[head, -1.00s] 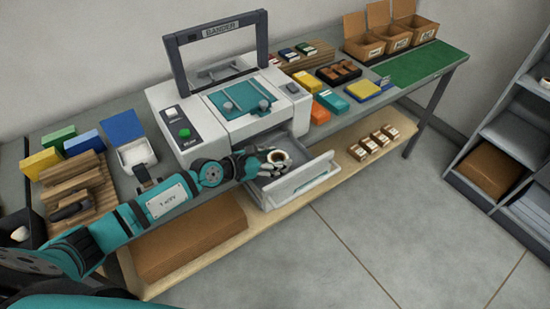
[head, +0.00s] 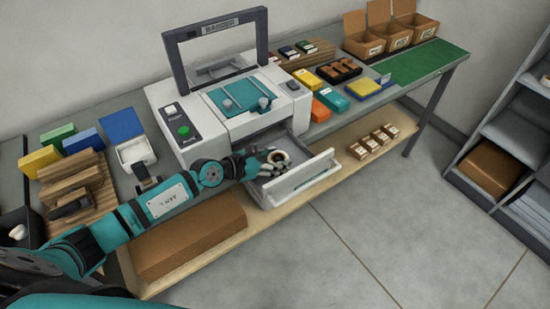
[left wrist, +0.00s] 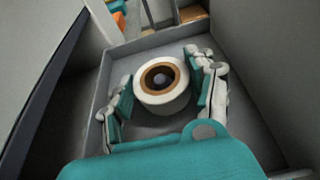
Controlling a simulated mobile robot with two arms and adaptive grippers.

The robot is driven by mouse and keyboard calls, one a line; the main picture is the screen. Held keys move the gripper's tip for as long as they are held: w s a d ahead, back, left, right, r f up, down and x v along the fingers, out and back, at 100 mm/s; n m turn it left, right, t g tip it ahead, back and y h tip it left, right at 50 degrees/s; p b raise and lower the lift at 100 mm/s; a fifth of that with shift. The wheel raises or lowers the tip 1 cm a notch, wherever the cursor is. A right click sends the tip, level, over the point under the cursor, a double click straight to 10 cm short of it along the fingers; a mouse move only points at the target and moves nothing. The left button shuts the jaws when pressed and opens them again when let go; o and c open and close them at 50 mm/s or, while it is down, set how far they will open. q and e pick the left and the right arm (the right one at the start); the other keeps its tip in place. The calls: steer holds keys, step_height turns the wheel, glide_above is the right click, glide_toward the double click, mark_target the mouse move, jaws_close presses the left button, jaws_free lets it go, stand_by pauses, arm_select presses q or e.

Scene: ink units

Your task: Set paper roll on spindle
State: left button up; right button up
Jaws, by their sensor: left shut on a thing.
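The paper roll (head: 286,163) is white with a brown core and sits upright in the printer's pulled-out front drawer (head: 303,180). My left gripper (head: 273,163) reaches into the drawer and is shut on the roll. In the left wrist view, the teal-padded fingers (left wrist: 160,95) stand at both sides of the roll (left wrist: 163,98). A dark round knob, apparently the spindle top (left wrist: 160,79), shows inside the core, so the roll appears to be around it. How far down the roll sits is hard to tell. My right gripper is out of view.
The grey-white printer (head: 185,126) has its lid (head: 216,28) raised. Cardboard boxes (head: 425,30) and a green mat (head: 420,65) lie to the right on the table. The drawer walls (left wrist: 98,120) closely surround my gripper.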

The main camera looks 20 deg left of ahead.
arm_select(q)
steer(key=shift+f, duration=0.15)
steer(key=o, duration=0.9)
steer(key=shift+s, duration=0.1)
steer(key=shift+p+v, duration=0.5)
steer(key=shift+v, duration=2.2)
steer(key=shift+p+v, duration=0.3)
steer(key=shift+v, duration=1.05)
steer(key=v, duration=0.3)
